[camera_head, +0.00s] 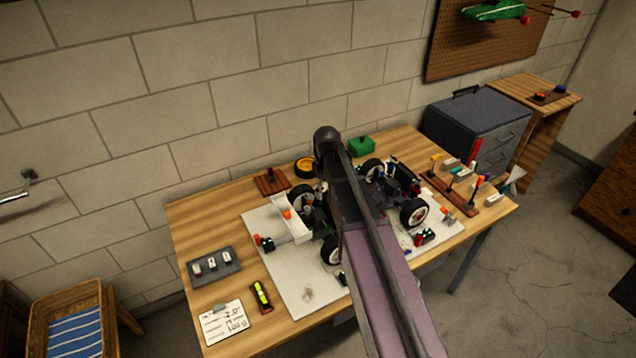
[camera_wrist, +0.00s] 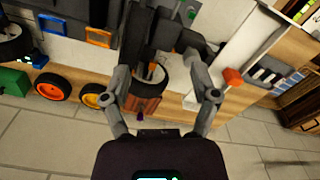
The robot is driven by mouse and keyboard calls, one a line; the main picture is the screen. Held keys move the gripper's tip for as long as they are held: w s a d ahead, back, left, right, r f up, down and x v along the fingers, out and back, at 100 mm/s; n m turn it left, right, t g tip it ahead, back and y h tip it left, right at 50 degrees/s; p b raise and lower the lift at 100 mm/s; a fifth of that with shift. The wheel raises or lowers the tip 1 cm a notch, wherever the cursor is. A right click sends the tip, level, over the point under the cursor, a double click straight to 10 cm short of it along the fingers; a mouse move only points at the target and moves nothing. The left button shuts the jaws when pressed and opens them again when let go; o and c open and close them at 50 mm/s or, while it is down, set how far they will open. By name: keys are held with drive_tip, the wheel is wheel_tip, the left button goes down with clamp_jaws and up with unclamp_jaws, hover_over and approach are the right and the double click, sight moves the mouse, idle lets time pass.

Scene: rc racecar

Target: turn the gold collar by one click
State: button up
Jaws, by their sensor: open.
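The racecar stands on a pale mat (camera_head: 268,262) on the workbench. Its white rear wing (camera_head: 292,229) and a black wheel (camera_head: 414,212) show on either side of my arm, which hides the car's middle. My gripper (camera_wrist: 158,66) is open, with its two fingers spread over dark parts of the car in the wrist view. Nothing is clearly held between them. I cannot make out the gold collar in either view. In the head view my gripper is hidden by my own arm.
A wooden block (camera_head: 271,181), a yellow wheel (camera_head: 305,167) and a green box (camera_head: 361,146) stand behind the car. A tool rack (camera_head: 453,193) is at the right. A grey tray (camera_head: 214,266) and a card (camera_head: 224,321) lie at the left.

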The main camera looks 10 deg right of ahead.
drive_tip(key=w+r+n+p, duration=0.2)
drive_tip(key=w+r+n, duration=0.2)
drive_tip(key=w, duration=0.6)
drive_tip(key=shift+p, duration=0.4)
drive_tip(key=shift+f, duration=0.2)
wheel_tip(320, 180, down, 13)
drive_tip(key=b, duration=1.3)
drive_tip(key=shift+f+b, duration=0.2)
drive_tip(key=shift+b, duration=0.2)
clamp_jaws()
